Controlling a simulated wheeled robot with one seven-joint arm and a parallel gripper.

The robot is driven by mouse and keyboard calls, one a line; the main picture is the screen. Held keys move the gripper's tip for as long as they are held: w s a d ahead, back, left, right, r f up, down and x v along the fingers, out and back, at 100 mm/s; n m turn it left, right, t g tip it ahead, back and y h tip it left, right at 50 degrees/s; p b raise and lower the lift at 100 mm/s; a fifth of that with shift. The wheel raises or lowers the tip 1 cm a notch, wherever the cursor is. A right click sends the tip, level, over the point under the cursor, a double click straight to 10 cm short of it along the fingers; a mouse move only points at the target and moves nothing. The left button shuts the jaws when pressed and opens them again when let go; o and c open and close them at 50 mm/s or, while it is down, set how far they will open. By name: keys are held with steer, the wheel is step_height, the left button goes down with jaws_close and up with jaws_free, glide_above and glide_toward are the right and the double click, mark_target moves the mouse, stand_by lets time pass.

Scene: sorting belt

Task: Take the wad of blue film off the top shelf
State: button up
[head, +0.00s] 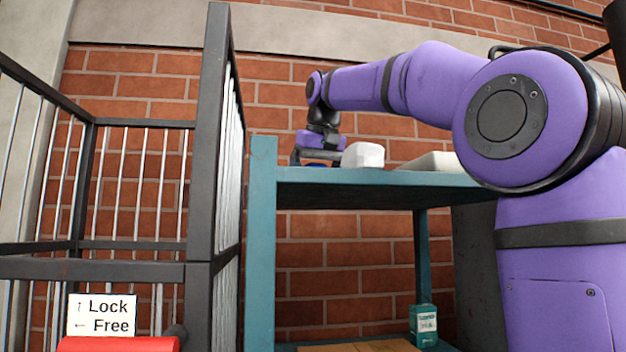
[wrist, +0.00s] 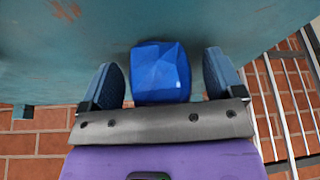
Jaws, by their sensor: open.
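The wad of blue film (wrist: 160,72) lies on the teal top shelf (wrist: 230,25) in the wrist view. It sits between the two fingers of my gripper (wrist: 165,80), with a gap on each side. My gripper is open. In the head view my gripper (head: 318,158) is low over the left end of the top shelf (head: 390,179), and only a sliver of the blue wad (head: 316,165) shows beneath it.
A white faceted lump (head: 363,155) stands just right of my gripper on the shelf. A pale flat block (head: 434,162) lies farther right. A dark barred cage (head: 212,150) stands left of the shelf. A teal box (head: 423,325) stands on the lower shelf.

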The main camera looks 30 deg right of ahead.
steer(key=c, duration=1)
steer(key=shift+r, duration=0.1)
step_height(320, 180, up, 9)
steer(key=shift+r, duration=0.4)
